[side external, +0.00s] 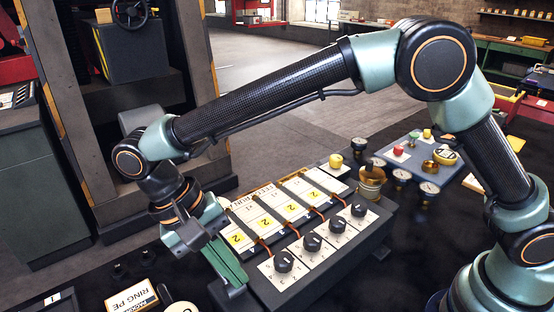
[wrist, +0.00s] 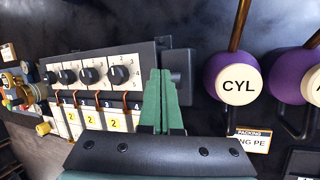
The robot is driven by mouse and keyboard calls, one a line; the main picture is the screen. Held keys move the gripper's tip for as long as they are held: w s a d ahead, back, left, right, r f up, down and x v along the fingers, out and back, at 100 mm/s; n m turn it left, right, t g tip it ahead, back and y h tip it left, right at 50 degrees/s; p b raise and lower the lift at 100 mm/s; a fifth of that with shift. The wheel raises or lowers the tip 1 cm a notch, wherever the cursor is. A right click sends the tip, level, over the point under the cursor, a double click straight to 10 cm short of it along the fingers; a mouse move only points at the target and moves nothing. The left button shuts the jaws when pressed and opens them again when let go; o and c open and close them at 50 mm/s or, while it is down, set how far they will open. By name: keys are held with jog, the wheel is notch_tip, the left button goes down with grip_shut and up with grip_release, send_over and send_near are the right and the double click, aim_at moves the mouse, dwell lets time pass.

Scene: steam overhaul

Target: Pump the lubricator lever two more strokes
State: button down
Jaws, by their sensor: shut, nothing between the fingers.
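The lubricator is a dark box (side external: 318,278) with several black knobs and a row of white plates marked with yellow "2" tags; in the wrist view the box (wrist: 140,54) lies left of centre. My gripper (side external: 236,274) is at the box's near left end, its green fingers pointing down and shut with nothing between them. In the wrist view the gripper (wrist: 160,75) covers part of that end. A dark stub (wrist: 181,77) shows just right of the fingers; it may be part of the lever. I cannot tell the lever's position or whether the fingers touch it.
A brass cup (side external: 371,184) stands at the box's far end. A blue panel (side external: 405,153) with buttons and gauges lies beyond.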

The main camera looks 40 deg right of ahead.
jog(key=shift+w+d+f, duration=0.1)
jog(key=shift+w+f, duration=0.1)
jog(key=shift+f, duration=0.15)
jog(key=shift+w+d+f, duration=0.1)
jog(key=shift+w+f, duration=0.05)
jog(key=shift+f, duration=0.45)
jog(key=shift+w+f, duration=0.15)
jog(key=shift+f, duration=0.4)
dwell(1.0)
jog(key=shift+s+r, duration=0.1)
dwell(0.3)
jog(key=shift+s+r, duration=0.5)
jog(key=shift+r, duration=0.05)
jog(key=shift+s+r, duration=0.2)
jog(key=shift+r, duration=0.65)
jog(key=shift+s+r, duration=0.25)
jog(key=shift+r, duration=0.6)
jog(key=shift+s+r, duration=0.2)
jog(key=shift+r, duration=0.65)
dwell(0.7)
